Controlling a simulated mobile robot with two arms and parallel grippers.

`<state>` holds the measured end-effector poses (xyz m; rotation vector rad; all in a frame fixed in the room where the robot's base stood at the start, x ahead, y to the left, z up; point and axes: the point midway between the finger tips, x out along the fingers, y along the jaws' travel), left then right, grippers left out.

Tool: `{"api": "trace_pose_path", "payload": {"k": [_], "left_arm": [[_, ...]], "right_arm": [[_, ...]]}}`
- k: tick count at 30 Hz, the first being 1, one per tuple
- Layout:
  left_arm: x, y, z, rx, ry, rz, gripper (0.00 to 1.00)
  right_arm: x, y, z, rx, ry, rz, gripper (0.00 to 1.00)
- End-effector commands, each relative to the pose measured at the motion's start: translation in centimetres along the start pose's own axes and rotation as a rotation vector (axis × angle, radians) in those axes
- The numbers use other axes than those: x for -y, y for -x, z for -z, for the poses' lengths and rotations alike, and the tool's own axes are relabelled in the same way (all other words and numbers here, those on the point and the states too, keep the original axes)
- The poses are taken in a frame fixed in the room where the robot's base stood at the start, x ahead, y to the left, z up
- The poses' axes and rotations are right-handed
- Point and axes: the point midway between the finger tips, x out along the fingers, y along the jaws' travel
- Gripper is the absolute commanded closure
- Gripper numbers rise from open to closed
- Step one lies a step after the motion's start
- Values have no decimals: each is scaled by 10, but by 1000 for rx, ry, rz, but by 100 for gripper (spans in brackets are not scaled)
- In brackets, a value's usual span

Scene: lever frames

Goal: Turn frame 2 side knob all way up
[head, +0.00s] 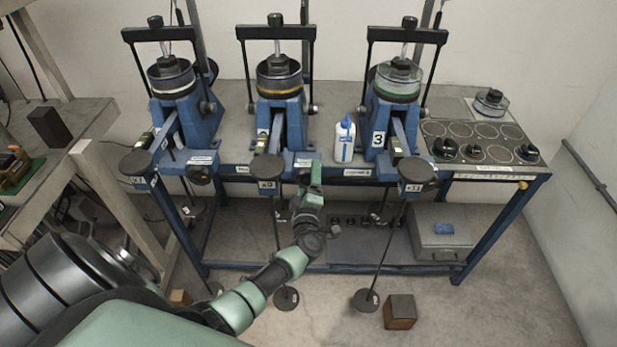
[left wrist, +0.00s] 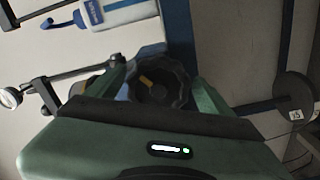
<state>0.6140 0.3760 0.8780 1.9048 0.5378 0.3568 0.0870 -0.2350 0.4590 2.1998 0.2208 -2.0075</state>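Frame 2 (head: 278,120) is the middle of three blue lever frames on the bench, with a yellow-ringed weight on top. My left gripper (head: 308,178) reaches up to the front of this frame, a little right of its middle. In the left wrist view the dark side knob (left wrist: 160,82), lobed and with a yellow mark, sits between the fingers of my left gripper (left wrist: 160,88). The fingers lie against both its sides, with no clear gap. Its lower part is hidden by the gripper body, and in the head view the gripper hides the knob. My right gripper is out of view.
Frame 1 (head: 176,115) stands left and frame 3 (head: 392,112) right. A white bottle (head: 344,140) stands on the bench between frames 2 and 3. A round dark pad (head: 267,167) on a rod is just left of my gripper. A grey case (head: 440,232) lies on the lower shelf.

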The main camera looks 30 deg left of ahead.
Motion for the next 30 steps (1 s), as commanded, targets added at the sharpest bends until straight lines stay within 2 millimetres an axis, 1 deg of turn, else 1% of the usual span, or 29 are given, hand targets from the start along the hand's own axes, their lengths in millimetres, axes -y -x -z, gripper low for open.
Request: {"api": "trace_pose_path", "payload": {"k": [4, 13, 18, 27, 30], "left_arm": [[-2, 7, 1, -1, 1, 0, 18], [-2, 44, 1, -1, 2, 2, 18], [-1, 58, 1, -1, 3, 0, 18], [-1, 60, 1, -2, 3, -1, 18], [0, 61, 0, 1, 6, -7, 18]], "right_arm": [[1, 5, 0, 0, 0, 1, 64], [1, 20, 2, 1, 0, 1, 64], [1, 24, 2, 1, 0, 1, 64], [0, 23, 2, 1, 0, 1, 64], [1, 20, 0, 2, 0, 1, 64]]}}
